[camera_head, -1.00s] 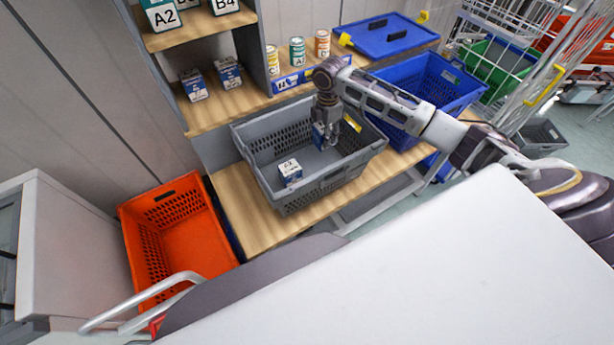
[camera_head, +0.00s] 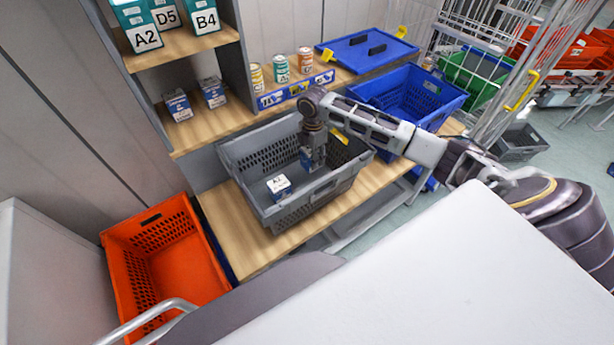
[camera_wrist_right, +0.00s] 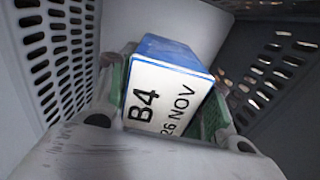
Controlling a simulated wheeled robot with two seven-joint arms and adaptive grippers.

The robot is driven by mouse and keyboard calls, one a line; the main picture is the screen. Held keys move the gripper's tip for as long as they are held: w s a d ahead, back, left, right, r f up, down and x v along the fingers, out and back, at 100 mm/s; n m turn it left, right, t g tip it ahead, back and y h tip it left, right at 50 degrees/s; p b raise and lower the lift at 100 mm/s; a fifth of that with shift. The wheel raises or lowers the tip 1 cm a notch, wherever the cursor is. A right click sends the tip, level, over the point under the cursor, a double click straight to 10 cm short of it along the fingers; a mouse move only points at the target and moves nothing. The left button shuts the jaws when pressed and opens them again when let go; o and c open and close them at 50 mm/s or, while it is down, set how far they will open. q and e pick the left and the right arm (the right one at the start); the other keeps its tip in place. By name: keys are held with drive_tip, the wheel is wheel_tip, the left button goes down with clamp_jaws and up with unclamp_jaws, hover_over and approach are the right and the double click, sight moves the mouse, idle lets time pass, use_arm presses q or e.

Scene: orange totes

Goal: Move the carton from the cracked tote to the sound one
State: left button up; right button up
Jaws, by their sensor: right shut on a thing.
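My right gripper (camera_head: 313,162) reaches down into a grey tote (camera_head: 262,212) on the wooden bench. It is shut on a blue and white carton (camera_head: 305,160). In the right wrist view, the carton (camera_wrist_right: 165,98) reads "B4" and "26 NOV" and sits tilted between the green finger pads. The walls of the grey tote (camera_wrist_right: 62,50) surround it there. I cannot tell whether the carton touches the floor. No crack shows clearly on any tote. My left gripper is not in view.
An empty orange tote (camera_head: 165,222) stands low at the left, and a blue tote (camera_head: 440,88) behind my right forearm. Cans (camera_head: 281,68) and a blue lid (camera_head: 367,48) are at the back. Two cartons (camera_head: 178,106) stand on the shelf above the grey tote.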

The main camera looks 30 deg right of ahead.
drive_tip(key=shift+f, duration=2.25)
drive_tip(key=shift+f, duration=1.9)
drive_tip(key=shift+f, duration=0.1)
drive_tip(key=o, duration=1.2)
wheel_tip(320, 180, up, 12)
drive_tip(key=shift+r, duration=0.15)
